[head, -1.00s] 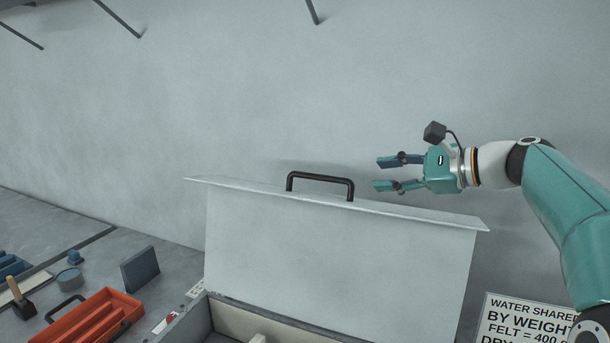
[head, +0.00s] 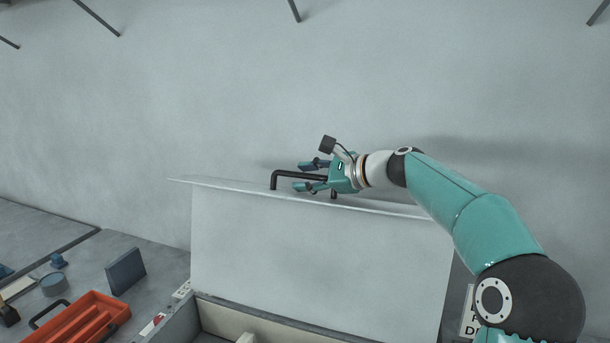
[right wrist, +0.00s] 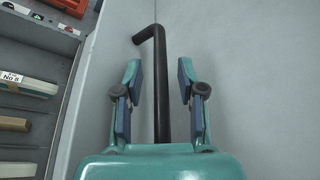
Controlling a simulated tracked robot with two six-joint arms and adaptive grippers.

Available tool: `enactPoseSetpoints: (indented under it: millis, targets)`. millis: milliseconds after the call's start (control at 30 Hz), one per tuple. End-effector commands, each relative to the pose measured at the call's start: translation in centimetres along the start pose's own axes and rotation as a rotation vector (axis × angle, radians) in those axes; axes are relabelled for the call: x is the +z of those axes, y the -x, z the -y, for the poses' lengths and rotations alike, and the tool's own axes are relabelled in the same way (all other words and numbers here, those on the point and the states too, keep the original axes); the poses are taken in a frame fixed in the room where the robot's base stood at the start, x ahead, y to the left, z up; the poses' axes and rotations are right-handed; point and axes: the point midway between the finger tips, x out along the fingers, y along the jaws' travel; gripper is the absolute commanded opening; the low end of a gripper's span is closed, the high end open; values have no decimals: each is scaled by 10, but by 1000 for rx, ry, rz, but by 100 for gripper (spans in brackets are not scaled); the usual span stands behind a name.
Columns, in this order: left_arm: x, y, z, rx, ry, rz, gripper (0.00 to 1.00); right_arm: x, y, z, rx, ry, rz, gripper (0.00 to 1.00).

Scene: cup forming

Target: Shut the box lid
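The box lid (head: 310,250) is a large pale grey panel standing raised, hinged at the back of the open box (head: 205,310). A black bar handle (head: 285,174) sits on the lid's upper edge. My right gripper (head: 307,176) is at this handle, with its fingers apart. In the right wrist view the handle (right wrist: 161,90) runs between the two open fingers (right wrist: 160,88), with a gap visible on each side. The handle's right part is partly hidden behind my gripper in the head view. My left gripper is not in view.
An orange tray (head: 85,320), a dark block (head: 125,271) and a small round tin (head: 53,284) lie on the bench at the left. A printed sign (head: 468,312) is partly hidden at the lower right.

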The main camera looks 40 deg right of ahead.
Motion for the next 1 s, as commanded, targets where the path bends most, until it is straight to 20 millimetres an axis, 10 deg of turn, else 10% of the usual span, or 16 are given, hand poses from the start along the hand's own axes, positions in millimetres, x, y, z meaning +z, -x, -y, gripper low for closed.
enactPoseSetpoints:
  millis: [400,633,1000]
  targets:
    - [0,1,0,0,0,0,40,1,-8,0,1,1,1,38]
    - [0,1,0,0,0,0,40,1,-8,-1,2,1,1,0]
    - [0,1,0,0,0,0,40,-1,-8,1,1,1,1,0]
